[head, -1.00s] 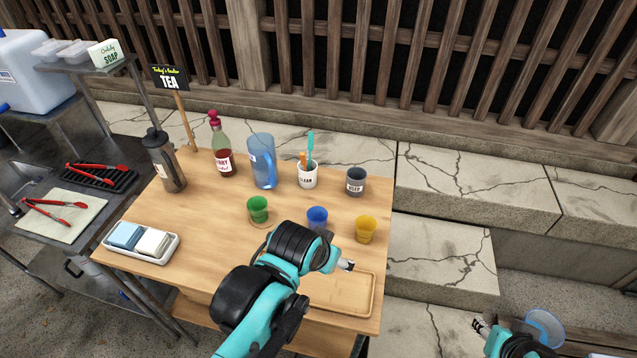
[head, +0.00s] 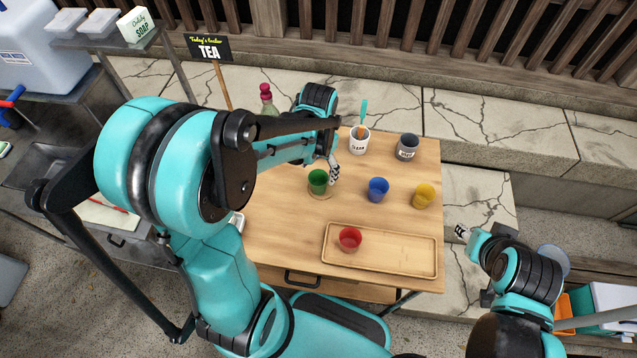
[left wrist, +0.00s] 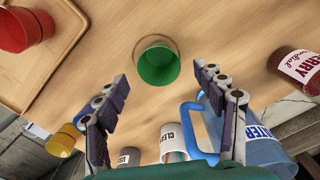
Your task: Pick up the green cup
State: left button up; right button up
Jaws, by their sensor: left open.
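The green cup (head: 318,182) stands upright on a round wooden coaster (head: 320,196) on the table. In the left wrist view the green cup (left wrist: 158,67) shows its open mouth, ahead of my fingers. My left gripper (head: 335,173) is just right of the cup in the head view. In the left wrist view my left gripper (left wrist: 163,92) has its two fingers wide apart with nothing between them.
A blue cup (head: 378,189) and a yellow cup (head: 423,196) stand to the right. A red cup (head: 350,239) is on the wooden tray (head: 400,261). Behind stand a white pot (head: 359,143), a grey pot (head: 407,147) and, in the wrist view, a blue pitcher (left wrist: 258,138).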

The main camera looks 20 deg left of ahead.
aim_at(318, 179)
pick_arm(q)
notch_tip(318, 179, down, 5)
jog(key=shift+f+b, duration=0.1)
jog(key=shift+b, duration=0.85)
jog(key=shift+s, duration=0.1)
jog(key=c, duration=1.1)
